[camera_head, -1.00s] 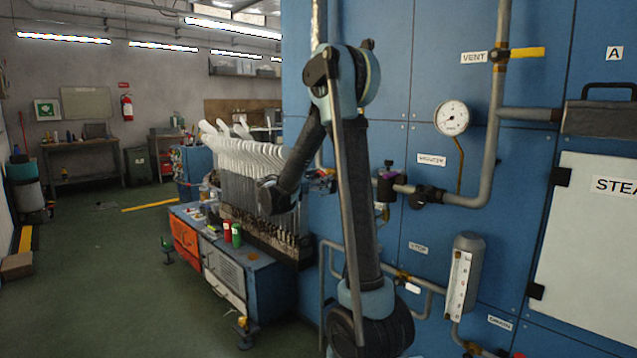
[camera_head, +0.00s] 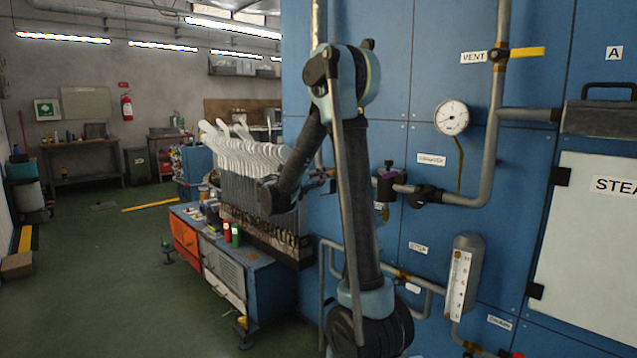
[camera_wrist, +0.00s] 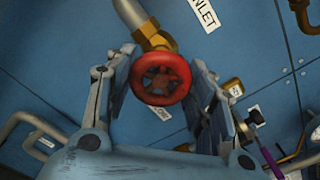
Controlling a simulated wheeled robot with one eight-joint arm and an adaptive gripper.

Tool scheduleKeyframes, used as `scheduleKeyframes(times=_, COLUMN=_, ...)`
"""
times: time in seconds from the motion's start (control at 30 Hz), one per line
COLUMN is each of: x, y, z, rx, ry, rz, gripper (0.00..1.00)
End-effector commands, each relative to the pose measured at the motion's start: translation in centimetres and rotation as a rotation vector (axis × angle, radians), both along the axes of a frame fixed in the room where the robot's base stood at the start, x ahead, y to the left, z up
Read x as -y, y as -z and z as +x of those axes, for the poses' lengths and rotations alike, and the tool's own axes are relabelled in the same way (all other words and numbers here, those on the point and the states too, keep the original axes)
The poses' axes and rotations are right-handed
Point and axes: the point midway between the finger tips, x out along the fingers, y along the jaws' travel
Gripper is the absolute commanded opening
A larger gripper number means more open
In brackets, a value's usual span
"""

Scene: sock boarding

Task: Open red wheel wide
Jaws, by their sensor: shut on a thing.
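The red wheel (camera_wrist: 161,79) is a round spoked handwheel on a brass valve fitting (camera_wrist: 158,40), seen face-on in the wrist view. My gripper (camera_wrist: 163,72) has one finger on each side of the wheel and is shut on its rim. The left finger lies close against the left side of the rim, and the right finger is on the right side. In the head view my arm hides the red wheel, and I cannot make out the fingers clearly there.
A blue panel (camera_head: 395,60) with pipes stands behind the wheel. An INLET label (camera_wrist: 205,14) is above it. A dark valve (camera_head: 388,184) and a gauge (camera_head: 451,118) are on the right. A rack of white sock forms (camera_head: 245,165) stands on the left.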

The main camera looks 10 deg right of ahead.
Motion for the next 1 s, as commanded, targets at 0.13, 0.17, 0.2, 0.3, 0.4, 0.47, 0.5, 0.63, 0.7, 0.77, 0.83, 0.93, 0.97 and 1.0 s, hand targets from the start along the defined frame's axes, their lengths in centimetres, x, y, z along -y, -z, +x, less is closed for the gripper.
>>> scheduleKeyframes(times=0.13, x=0.05, y=0.11, z=-0.04, rx=-0.076, ry=0.001, rz=-0.052, gripper=0.26)
scheduleKeyframes(times=0.17, x=0.05, y=0.11, z=-0.04, rx=-0.088, ry=0.001, rz=-0.06, gripper=0.26)
scheduleKeyframes(times=0.2, x=0.05, y=0.1, z=-0.03, rx=-0.105, ry=0.001, rz=-0.072, gripper=0.26)
scheduleKeyframes(times=0.3, x=0.04, y=0.1, z=-0.02, rx=-0.136, ry=0.0, rz=-0.095, gripper=0.26)
scheduleKeyframes(times=0.4, x=0.03, y=0.09, z=-0.01, rx=-0.159, ry=0.0, rz=-0.112, gripper=0.26)
scheduleKeyframes(times=0.47, x=0.03, y=0.09, z=-0.01, rx=-0.168, ry=0.0, rz=-0.119, gripper=0.26)
scheduleKeyframes(times=0.5, x=0.02, y=0.09, z=0.0, rx=-0.173, ry=0.0, rz=-0.122, gripper=0.26)
scheduleKeyframes(times=0.63, x=0.01, y=0.08, z=0.02, rx=-0.181, ry=0.0, rz=-0.128, gripper=0.26)
scheduleKeyframes(times=0.7, x=0.01, y=0.08, z=0.02, rx=-0.182, ry=-0.001, rz=-0.129, gripper=0.26)
scheduleKeyframes(times=0.77, x=0.0, y=0.08, z=0.03, rx=-0.182, ry=-0.001, rz=-0.13, gripper=0.26)
scheduleKeyframes(times=0.83, x=-0.01, y=0.07, z=0.05, rx=-0.182, ry=-0.001, rz=-0.129, gripper=0.26)
scheduleKeyframes(times=0.93, x=-0.02, y=0.06, z=0.06, rx=-0.182, ry=-0.001, rz=-0.129, gripper=0.26)
scheduleKeyframes(times=0.97, x=-0.02, y=0.06, z=0.07, rx=-0.182, ry=-0.001, rz=-0.129, gripper=0.26)
scheduleKeyframes(times=1.0, x=-0.03, y=0.05, z=0.07, rx=-0.181, ry=-0.002, rz=-0.13, gripper=0.56)
